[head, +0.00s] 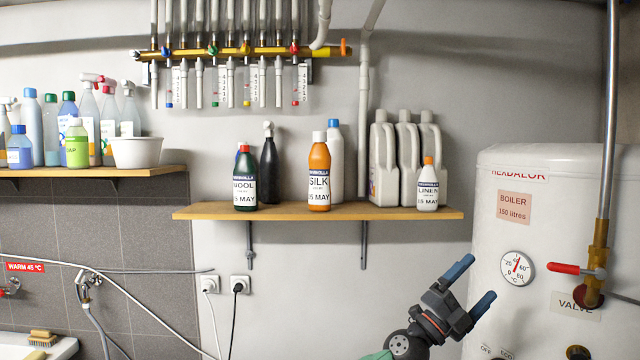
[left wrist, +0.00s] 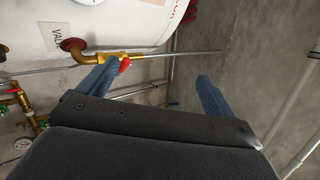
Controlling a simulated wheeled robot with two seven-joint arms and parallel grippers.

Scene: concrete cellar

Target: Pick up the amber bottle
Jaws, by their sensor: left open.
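The amber bottle (head: 319,165) stands upright on the wooden shelf (head: 290,212). It is orange with a white cap and a white label reading SILK and 15 MAY. My left gripper (head: 472,281) is open and empty, with blue fingers. In the head view it is below and to the right of the bottle, in front of the boiler. In the left wrist view the open fingers (left wrist: 155,85) have nothing between them, and the bottle does not show there. My right gripper is not in view.
A dark green WOOL bottle (head: 245,180) and a black spray bottle (head: 269,165) stand left of the amber bottle. A white bottle with a blue cap (head: 336,160) is close behind it. A white LINEN bottle (head: 428,186) and jugs (head: 384,165) stand right. The boiler (head: 560,200) fills the right side.

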